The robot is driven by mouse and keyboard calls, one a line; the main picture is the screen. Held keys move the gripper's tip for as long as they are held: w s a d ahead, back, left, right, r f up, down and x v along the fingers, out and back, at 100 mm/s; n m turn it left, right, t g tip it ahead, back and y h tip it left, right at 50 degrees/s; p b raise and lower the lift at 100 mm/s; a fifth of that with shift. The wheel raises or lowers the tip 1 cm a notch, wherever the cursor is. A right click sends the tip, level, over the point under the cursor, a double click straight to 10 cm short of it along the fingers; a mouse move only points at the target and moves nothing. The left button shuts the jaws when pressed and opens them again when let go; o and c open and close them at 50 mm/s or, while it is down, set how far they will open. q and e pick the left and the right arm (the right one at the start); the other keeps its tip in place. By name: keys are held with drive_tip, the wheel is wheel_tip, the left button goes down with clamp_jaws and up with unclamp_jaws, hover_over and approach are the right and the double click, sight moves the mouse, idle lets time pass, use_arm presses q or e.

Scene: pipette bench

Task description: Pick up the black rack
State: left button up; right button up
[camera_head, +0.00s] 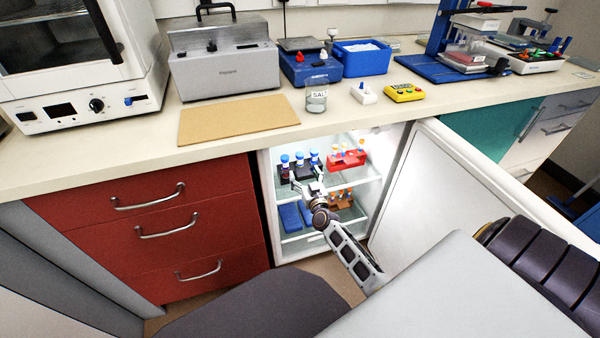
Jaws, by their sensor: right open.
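The black rack (285,172) stands on the upper shelf of the open fridge, at its left side. It holds several blue-capped tubes. My right gripper (306,180) is open, directly in front of the rack, and hides part of its front. I cannot tell whether the fingers touch it. My left gripper is not in view.
A red rack (346,160) with tubes stands right of the black one on the same shelf. Below are blue boxes (290,217) and an orange-brown rack (341,198). The fridge door (430,190) is open to the right. Red drawers (150,225) flank the left.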

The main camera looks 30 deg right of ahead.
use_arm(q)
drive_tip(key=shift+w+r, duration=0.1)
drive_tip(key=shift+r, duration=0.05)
use_arm(e)
drive_tip(key=c, duration=1.2)
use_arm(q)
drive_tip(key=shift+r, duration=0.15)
use_arm(e)
drive_tip(key=shift+r, duration=0.2)
